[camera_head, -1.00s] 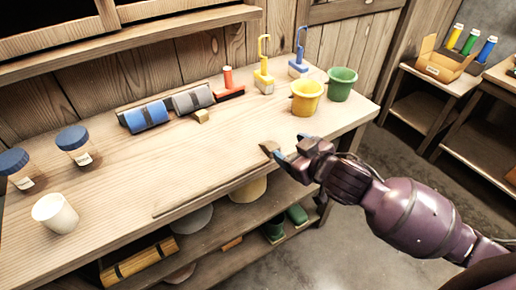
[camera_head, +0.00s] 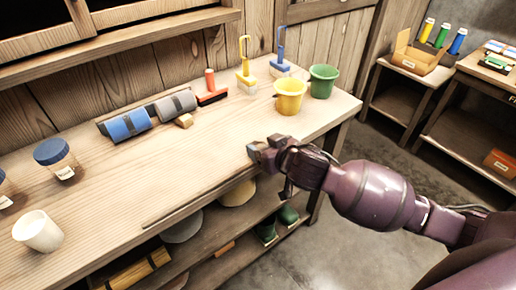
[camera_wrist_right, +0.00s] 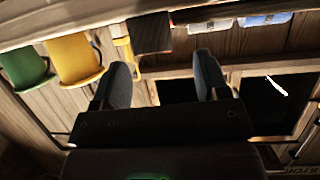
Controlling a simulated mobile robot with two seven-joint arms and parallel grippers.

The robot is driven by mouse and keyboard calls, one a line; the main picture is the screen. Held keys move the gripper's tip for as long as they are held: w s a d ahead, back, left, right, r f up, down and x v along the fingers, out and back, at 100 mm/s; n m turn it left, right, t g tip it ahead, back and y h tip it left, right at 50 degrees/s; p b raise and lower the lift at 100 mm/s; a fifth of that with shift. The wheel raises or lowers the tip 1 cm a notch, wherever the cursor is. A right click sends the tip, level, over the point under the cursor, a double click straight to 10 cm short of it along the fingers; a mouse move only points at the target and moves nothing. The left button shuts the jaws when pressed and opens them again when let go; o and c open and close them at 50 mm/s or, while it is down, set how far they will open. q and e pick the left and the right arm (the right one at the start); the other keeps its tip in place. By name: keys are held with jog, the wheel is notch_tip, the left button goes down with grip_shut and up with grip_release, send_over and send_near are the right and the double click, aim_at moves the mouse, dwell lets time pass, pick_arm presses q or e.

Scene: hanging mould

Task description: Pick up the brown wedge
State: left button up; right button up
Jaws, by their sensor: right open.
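The brown wedge (camera_head: 184,120) is a small tan-brown block on the workbench, just in front of the grey roll. My right gripper (camera_head: 262,148) is over the front part of the bench, to the right of the wedge and nearer the front edge, clear of it. Its jaws are open and empty. In the right wrist view the two dark fingers (camera_wrist_right: 163,80) stand well apart, and a dark brown block (camera_wrist_right: 150,32) shows beyond them; I cannot tell for sure that it is the wedge. My left gripper is not in view.
The yellow bucket (camera_head: 289,97) and green bucket (camera_head: 322,81) stand at the bench's right end. Behind the wedge are a blue roll (camera_head: 128,125), a grey roll (camera_head: 172,104) and a red tool (camera_head: 211,92). A white cup (camera_head: 38,231) stands left. The middle bench is clear.

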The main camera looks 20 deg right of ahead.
aim_at(258, 144)
jog(key=w, duration=0.1)
jog(key=w+f, duration=0.2)
jog(key=shift+a+f+b, duration=0.2)
jog(key=shift+a+b, duration=0.05)
jog(key=shift+b, duration=0.05)
jog(key=shift+w+a+f, duration=0.1)
jog(key=shift+w, duration=0.25)
jog(key=c, duration=1)
